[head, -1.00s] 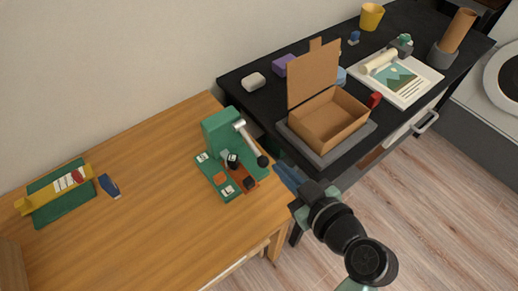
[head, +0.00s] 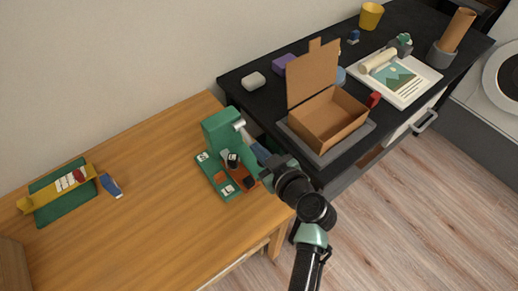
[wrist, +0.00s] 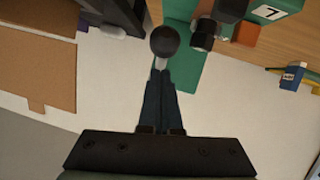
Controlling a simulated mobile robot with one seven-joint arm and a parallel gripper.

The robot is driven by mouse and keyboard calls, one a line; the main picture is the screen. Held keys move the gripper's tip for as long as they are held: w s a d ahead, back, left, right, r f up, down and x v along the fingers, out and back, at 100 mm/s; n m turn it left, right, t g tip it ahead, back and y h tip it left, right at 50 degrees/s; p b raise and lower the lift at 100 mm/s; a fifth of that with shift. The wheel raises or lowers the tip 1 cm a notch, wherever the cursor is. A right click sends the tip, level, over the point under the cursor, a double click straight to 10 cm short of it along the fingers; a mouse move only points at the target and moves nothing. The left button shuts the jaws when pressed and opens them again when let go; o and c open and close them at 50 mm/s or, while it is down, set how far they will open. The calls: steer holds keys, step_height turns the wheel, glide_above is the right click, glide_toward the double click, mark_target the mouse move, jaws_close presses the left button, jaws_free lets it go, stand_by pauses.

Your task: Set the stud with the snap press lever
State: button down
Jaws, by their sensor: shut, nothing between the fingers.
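The green snap press (head: 218,130) stands on the wooden table near its right end. Its lever shaft (head: 239,124) is light metal, and my gripper hides the rest of the lever in the head view. The lever's round black knob (wrist: 165,40) shows in the wrist view, just beyond my fingertips. My gripper (head: 258,152) is shut and empty at the right of the press, by the lever; it also shows in the wrist view (wrist: 161,76). I cannot tell whether the fingers touch the lever. The stud itself is too small to make out.
An open cardboard box (head: 328,122) sits on a grey mat on the black desk to the right. A yellow holder (head: 45,193) with several pale pieces and a small blue item (head: 111,186) lie at the left. The middle of the wooden table (head: 150,220) is clear.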

steer(key=shift+f, duration=0.2)
steer(key=f+b, duration=0.1)
steer(key=b, duration=0.4)
steer(key=shift+w+f+t+y, duration=0.2)
steer(key=shift+f+t+y, duration=0.1)
steer(key=shift+f, duration=0.1)
steer(key=b, duration=0.2)
steer(key=shift+f+b, duration=0.15)
steer(key=shift+b, duration=0.25)
steer(key=shift+a+t+b, duration=0.1)
steer(key=shift+t+b, duration=0.3)
steer(key=shift+b, duration=0.5)
steer(key=shift+s+a, duration=0.1)
